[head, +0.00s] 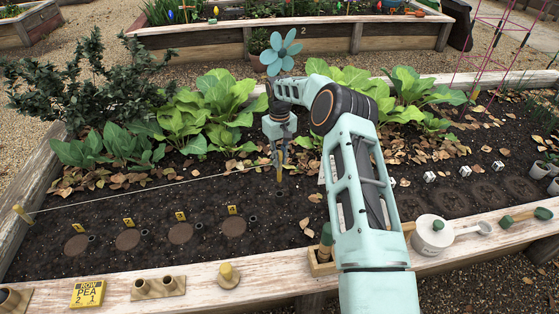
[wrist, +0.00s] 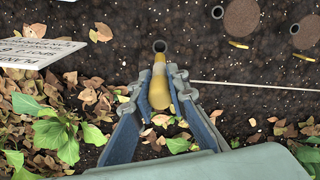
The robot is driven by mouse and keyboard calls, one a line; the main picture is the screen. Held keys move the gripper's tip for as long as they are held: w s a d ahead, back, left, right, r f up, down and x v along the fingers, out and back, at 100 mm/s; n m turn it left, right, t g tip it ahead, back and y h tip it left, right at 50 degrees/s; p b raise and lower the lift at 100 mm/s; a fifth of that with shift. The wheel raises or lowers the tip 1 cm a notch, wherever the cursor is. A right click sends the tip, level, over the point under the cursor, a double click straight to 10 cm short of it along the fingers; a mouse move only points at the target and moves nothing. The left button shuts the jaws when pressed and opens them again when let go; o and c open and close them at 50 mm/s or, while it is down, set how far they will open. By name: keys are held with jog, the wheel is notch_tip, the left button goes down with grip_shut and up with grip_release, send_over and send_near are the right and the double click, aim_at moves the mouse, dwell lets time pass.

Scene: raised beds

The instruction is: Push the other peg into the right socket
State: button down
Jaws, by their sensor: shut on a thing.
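My gripper (head: 279,146) is shut on a yellow wooden peg (wrist: 159,86), which points down at the soil. The peg also shows below the fingers in the head view (head: 279,172). The right socket (wrist: 160,46), a small dark ring in the soil, lies at the peg's tip in the wrist view. In the head view the socket (head: 281,193) shows just below the tip; I cannot tell whether the tip has entered it. A pale string (head: 150,188) runs from near the held peg to a yellow peg (head: 22,213) standing at the bed's left end.
Brown discs (head: 181,233) with yellow tags line the soil at front left. Leafy plants (head: 215,103) and a blue flower pinwheel (head: 281,51) stand behind. A white sign (wrist: 40,52) is left of the gripper in the wrist view. A white canister (head: 432,234) stands on the front board.

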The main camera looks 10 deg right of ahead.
jog(key=b, duration=0.3)
send_over(279, 182)
jog(key=shift+w+d+f, duration=0.1)
jog(key=shift+w+f, duration=0.1)
jog(key=shift+f, duration=1.3)
jog(key=shift+w+d+f, duration=0.1)
jog(key=shift+w+f, duration=0.1)
jog(key=shift+f, duration=1.3)
jog(key=shift+f+b, duration=1.45)
jog(key=shift+f, duration=0.85)
jog(key=c, duration=1.8)
grip_release()
jog(key=shift+r, duration=0.1)
notch_tip(279, 182, up, 12)
jog(key=shift+f, duration=0.1)
